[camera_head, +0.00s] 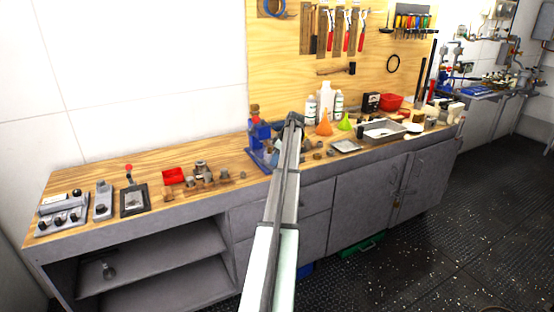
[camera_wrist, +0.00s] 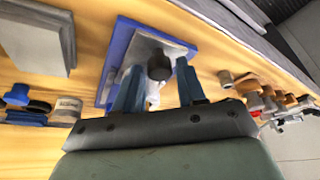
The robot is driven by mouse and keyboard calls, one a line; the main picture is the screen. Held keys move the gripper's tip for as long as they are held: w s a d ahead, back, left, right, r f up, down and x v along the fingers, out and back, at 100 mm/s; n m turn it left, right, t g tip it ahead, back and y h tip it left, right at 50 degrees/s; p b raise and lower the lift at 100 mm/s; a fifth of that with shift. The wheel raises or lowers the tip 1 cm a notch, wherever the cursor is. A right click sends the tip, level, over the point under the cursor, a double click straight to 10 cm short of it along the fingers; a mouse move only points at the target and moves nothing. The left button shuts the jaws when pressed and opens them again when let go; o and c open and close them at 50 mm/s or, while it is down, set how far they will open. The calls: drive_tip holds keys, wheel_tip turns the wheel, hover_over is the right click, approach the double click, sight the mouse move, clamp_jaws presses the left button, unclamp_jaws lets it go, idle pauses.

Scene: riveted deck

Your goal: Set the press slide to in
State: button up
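The blue press (camera_head: 259,133) stands on the wooden bench top, left of my arm in the head view; my arm hides part of it. In the wrist view I see its blue base (camera_wrist: 119,46) with a grey plate (camera_wrist: 148,42) on it. A dark rounded knob (camera_wrist: 159,68) with a pale part below it sits over the plate. I cannot tell whether this knob belongs to the slide, nor where the slide stands. My gripper (camera_wrist: 158,75) is open, with its two blue fingers on either side of the knob and small gaps showing. The head view hides the fingertips.
Left of the press are metal fittings (camera_head: 201,170), a red tray (camera_head: 173,176) and a lever box (camera_head: 134,200). Some bench between the fittings and press is clear.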

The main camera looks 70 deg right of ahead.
sight(269, 149)
clamp_jaws()
idle(0.3)
drive_tip(key=w+d, duration=0.5)
drive_tip(key=shift+w+d, duration=0.35)
drive_tip(key=shift+r, duration=0.1)
unclamp_jaws()
drive_tip(key=v, duration=1.3)
drive_tip(key=shift+s+r, duration=0.25)
drive_tip(key=shift+r, duration=0.05)
drive_tip(key=shift+a, duration=0.1)
